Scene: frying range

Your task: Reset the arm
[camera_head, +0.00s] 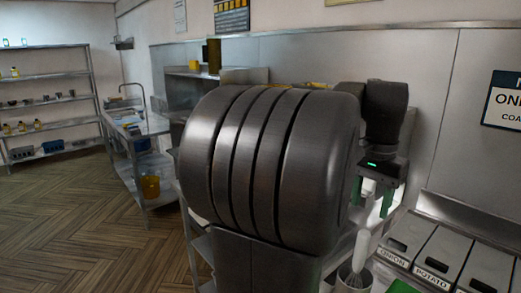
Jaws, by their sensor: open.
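My gripper (372,198) hangs at the right of centre, behind my large dark arm link. Its two green fingers point down and stand apart, with nothing seen between them. My own arm link fills the middle of the view and hides much of the counter behind it. The exact gap under the fingertips cannot be judged.
Lidded bins labelled onion (399,246) and potato (438,257) stand at the lower right. A metal pot (352,283) with a white-handled utensil (361,250) is below my gripper. A sink table (139,128) and shelves (45,103) stand left; the wooden floor there is clear.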

